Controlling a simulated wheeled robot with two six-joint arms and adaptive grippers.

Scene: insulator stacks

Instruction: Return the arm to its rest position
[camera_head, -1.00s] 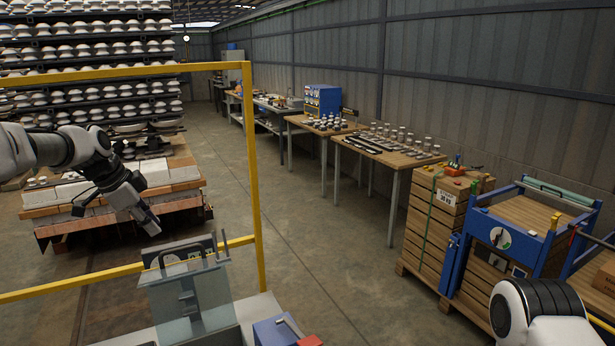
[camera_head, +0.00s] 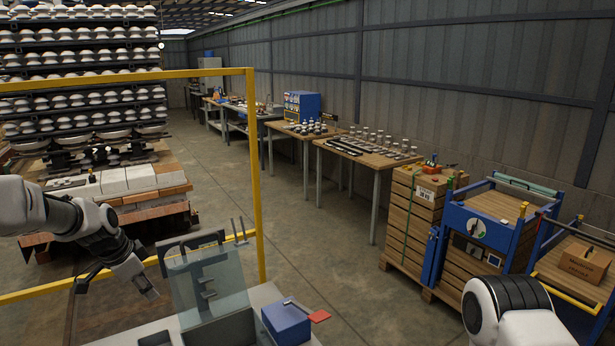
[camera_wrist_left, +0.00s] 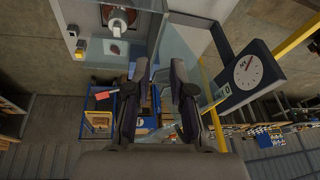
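My left arm comes in from the left in the head view. It bends down so that its dark gripper (camera_head: 145,283) hangs in the air, left of the glass-screened bench unit. In the left wrist view the two dark fingers of this gripper (camera_wrist_left: 161,80) are apart, with nothing visible between them. My right arm shows only as a white and black link at the bottom right of the head view. Its gripper is out of view.
A glass screen (camera_head: 222,275) and a blue box with a red lever (camera_head: 287,322) stand close on the bench. A yellow frame post (camera_head: 253,180) rises behind. A dial device (camera_wrist_left: 248,70) is near the gripper. Wooden crates (camera_head: 408,215) stand right; the middle floor is clear.

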